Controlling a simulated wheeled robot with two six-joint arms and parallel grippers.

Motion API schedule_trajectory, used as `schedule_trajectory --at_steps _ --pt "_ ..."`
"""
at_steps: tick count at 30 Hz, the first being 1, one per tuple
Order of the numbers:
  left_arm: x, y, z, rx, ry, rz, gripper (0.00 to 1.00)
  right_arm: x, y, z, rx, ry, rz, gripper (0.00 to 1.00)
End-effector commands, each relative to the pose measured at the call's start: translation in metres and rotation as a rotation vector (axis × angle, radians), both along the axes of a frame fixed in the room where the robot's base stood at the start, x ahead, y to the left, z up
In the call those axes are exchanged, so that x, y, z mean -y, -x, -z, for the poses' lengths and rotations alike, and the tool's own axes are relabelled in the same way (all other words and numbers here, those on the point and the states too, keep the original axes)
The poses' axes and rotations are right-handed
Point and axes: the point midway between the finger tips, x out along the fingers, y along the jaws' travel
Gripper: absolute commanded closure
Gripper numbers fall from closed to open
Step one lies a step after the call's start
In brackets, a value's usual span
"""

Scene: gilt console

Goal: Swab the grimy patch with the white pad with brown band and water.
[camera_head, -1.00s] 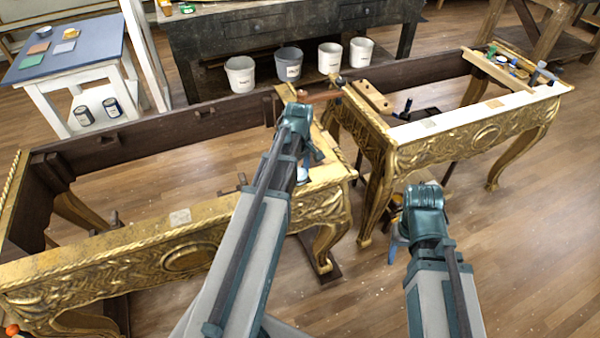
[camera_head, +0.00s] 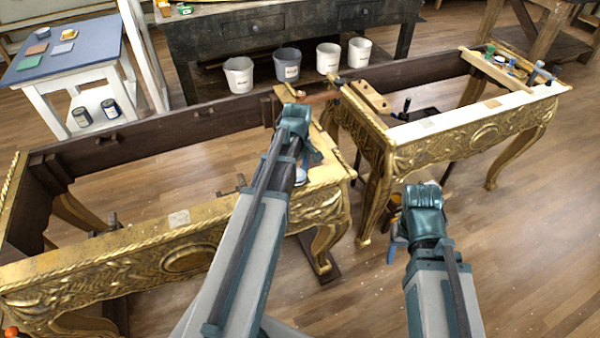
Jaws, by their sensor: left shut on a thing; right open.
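My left gripper (camera_head: 303,172) is over the right end of the near gilt console, mostly hidden behind its own wrist. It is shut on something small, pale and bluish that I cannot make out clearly. I cannot tell whether this is the white pad with brown band. My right gripper (camera_head: 393,238) is open, right of the console's leg, partly hidden by its wrist.
A blue-topped table (camera_head: 92,40) at the upper left bears several coloured pads (camera_head: 37,48). Two dark jars (camera_head: 82,117) stand on its lower shelf. Wooden blocks (camera_head: 370,97) lie on the console frame. Small tools and bottles (camera_head: 510,66) lie at the far right. Open floor lies at the right.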

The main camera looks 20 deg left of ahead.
Motion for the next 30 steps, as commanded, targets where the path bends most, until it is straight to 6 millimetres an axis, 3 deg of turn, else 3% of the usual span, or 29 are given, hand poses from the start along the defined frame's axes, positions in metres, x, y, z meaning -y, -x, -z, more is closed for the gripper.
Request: schedule_trajectory --at_steps 22,30 --pt "0.008 -0.01 0.0 0.001 0.0 0.001 0.8 0.0 0.0 -0.001 0.0 0.0 0.0 0.38" --pt "0.008 -0.01 -0.021 0.001 0.0 0.0 0.8 0.0 0.0 -0.021 0.0 0.0 0.0 0.38"
